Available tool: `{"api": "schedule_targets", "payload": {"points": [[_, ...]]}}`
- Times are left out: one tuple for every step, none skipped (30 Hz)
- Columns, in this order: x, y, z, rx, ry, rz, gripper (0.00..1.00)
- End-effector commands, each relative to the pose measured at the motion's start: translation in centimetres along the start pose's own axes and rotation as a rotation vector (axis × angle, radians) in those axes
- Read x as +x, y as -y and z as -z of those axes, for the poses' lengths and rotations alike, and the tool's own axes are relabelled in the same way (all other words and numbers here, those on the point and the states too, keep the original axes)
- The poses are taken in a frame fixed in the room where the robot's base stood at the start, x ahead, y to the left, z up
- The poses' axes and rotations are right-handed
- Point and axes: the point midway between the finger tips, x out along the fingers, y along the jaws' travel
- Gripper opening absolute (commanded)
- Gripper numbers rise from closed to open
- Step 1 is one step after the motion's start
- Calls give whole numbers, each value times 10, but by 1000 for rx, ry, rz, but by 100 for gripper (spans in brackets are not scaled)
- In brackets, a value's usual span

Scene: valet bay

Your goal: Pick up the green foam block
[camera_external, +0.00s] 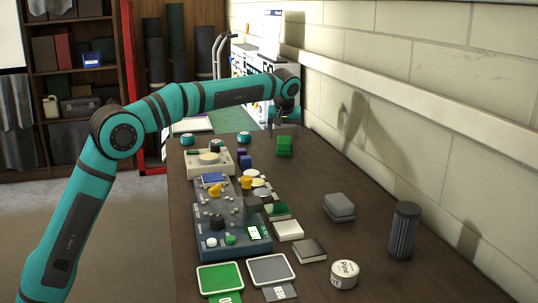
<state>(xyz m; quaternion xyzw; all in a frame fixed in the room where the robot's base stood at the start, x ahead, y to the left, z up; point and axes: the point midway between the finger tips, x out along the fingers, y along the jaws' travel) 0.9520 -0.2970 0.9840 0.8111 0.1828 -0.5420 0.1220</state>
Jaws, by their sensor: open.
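A green block (285,146), likely the foam block, stands on the brown bench toward its far end, near the wall side. My teal arm reaches over from the left. My gripper (284,124) hangs at the far end of the bench, just above or behind the green block in this view. It is open, and nothing shows between its fingers. The fingers are small and dark here, so I cannot tell their exact gap to the block.
Small blue blocks (242,158) lie left of the green block. A control panel (232,236) with knobs fills the bench's left side. A green tray (220,277), a grey tray (271,269), a round tin (344,274) and a dark ribbed cylinder (404,231) stand nearer. The wall (440,130) bounds the right.

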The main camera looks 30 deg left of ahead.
Motion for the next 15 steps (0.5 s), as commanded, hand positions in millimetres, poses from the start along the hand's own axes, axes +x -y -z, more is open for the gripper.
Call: {"api": "schedule_targets", "payload": {"points": [[4, 0, 0, 0, 1, 1, 78], [6, 0, 0, 0, 1, 2, 78], [10, 0, -1, 0, 2, 2, 78], [14, 0, -1, 0, 1, 2, 78], [17, 0, -1, 0, 1, 2, 78], [23, 0, -1, 0, 1, 2, 78], [27, -1, -1, 0, 2, 2, 78], [31, -1, -1, 0, 2, 2, 78], [37, 0, -1, -1, 0, 2, 78], [40, 0, -1, -1, 0, 1, 78], [44, 0, -1, -1, 0, 1, 78], [47, 0, -1, -2, -1, 1, 78], [48, 0, -1, -2, -1, 1, 78], [49, 0, 0, -2, -2, 1, 78], [50, 0, 0, -2, -2, 0, 78]]}}
